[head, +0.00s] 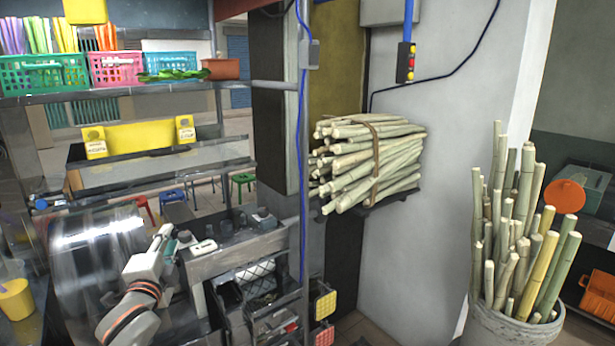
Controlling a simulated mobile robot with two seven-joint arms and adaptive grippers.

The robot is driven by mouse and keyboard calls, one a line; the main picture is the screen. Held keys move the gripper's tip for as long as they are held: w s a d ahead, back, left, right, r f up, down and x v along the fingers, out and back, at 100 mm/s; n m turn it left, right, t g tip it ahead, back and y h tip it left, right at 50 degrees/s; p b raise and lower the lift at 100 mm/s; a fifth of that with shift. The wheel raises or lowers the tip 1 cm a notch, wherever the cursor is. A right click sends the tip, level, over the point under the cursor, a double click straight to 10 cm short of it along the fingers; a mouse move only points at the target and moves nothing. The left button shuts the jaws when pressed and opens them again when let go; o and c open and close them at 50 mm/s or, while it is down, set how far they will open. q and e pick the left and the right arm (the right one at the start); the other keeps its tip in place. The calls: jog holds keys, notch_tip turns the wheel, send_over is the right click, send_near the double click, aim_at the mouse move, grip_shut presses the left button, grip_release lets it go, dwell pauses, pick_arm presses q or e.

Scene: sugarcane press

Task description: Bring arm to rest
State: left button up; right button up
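My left arm, white and grey with orange bands, comes in at the lower left of the head view. Its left gripper (182,240) is over the left end of the grey machine top (236,246), close to a small white object (203,247). The gripper is small and seen at an angle, so I cannot make out the gap between its fingers or whether it touches anything. No held thing can be made out. My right arm and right gripper are not in view.
A shiny metal drum (95,250) stands left of the arm. Dark crates (262,290) sit below the machine top. A blue cable (302,150) hangs by a metal post. Bundled cane (370,160) lies on a wall shelf; a grey bin (512,328) holds upright cane at right.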

pick_arm(q)
jog(key=s+d+f+n+g+h, duration=0.1)
jog(key=s+d+f+n+g, duration=0.15)
jog(key=s+f, duration=0.65)
jog(key=s+d+f+n+g+h, duration=0.1)
jog(key=s+d+f+n+h, duration=0.15)
jog(key=s+f, duration=0.65)
jog(key=s+d+f+n+g+h, duration=0.15)
jog(key=s+d+f, duration=0.25)
jog(key=f, duration=1)
jog(key=s+d+f+n+g, duration=0.2)
jog(key=s+f, duration=0.6)
jog(key=s, duration=0.5)
jog(key=shift+s+d+n, duration=0.25)
jog(key=shift+d+n, duration=0.35)
jog(key=shift+n, duration=0.45)
jog(key=shift+f, duration=0.1)
